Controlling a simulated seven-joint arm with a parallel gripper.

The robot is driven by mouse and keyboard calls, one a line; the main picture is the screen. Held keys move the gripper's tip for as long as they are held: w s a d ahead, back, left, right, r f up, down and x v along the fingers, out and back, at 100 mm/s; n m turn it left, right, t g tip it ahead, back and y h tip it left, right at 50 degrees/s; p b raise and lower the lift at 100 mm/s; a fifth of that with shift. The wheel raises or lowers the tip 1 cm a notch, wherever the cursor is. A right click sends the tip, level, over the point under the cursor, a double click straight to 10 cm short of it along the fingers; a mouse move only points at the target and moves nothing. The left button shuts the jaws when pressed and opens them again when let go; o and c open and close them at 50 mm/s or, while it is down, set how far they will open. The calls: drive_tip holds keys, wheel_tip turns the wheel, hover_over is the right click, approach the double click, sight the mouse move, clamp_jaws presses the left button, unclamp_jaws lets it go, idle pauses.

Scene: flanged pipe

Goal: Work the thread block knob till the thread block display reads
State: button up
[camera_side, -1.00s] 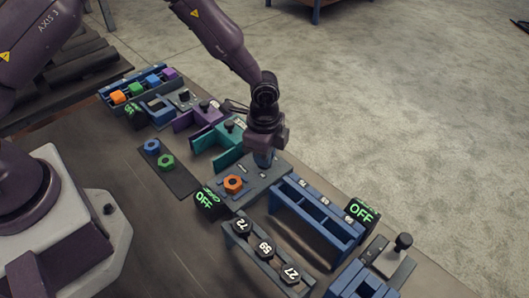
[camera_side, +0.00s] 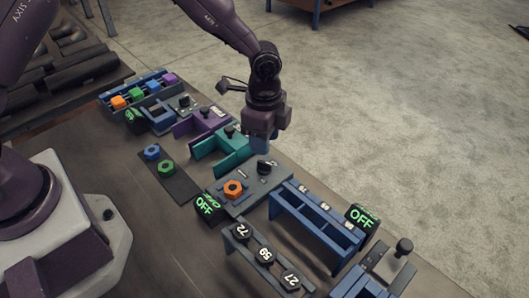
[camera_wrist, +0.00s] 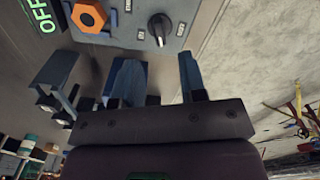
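The thread block is a grey plate (camera_side: 240,202) with an orange hex nut (camera_side: 233,189) and a black knob (camera_side: 264,168). Its display (camera_side: 205,205), a dark box at the plate's left end, reads OFF in green. In the wrist view the knob (camera_wrist: 158,27) carries a white pointer line, and small labels around it are too small to read. The orange nut (camera_wrist: 89,16) and part of the display (camera_wrist: 42,14) also show there. My gripper (camera_side: 262,147) is just above the knob, apart from it. Its two fingers (camera_wrist: 159,78) are spread and empty.
A blue slotted rack (camera_side: 315,222) stands right of the plate, with another OFF display (camera_side: 362,217) at its end. A rack of numbered black pieces (camera_side: 265,256) is in front. A teal bracket (camera_side: 222,152) and purple bracket (camera_side: 200,122) stand behind. The space above is free.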

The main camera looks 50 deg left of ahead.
sight(263, 163)
wheel_tip(263, 163, up, 6)
drive_tip(key=shift+r, duration=0.2)
idle(0.3)
drive_tip(key=s+a+r+n+t, duration=0.2)
drive_tip(key=s+a+r+n, duration=0.3)
drive_tip(key=s+r, duration=0.4)
drive_tip(key=s+a+r+n+t, duration=0.3)
drive_tip(key=s+a+r+n, duration=0.3)
drive_tip(key=s, duration=0.7)
wheel_tip(263, 163, up, 4)
drive_tip(key=n, duration=0.2)
drive_tip(key=shift+n+t, duration=0.3)
drive_tip(key=shift+o, duration=0.4)
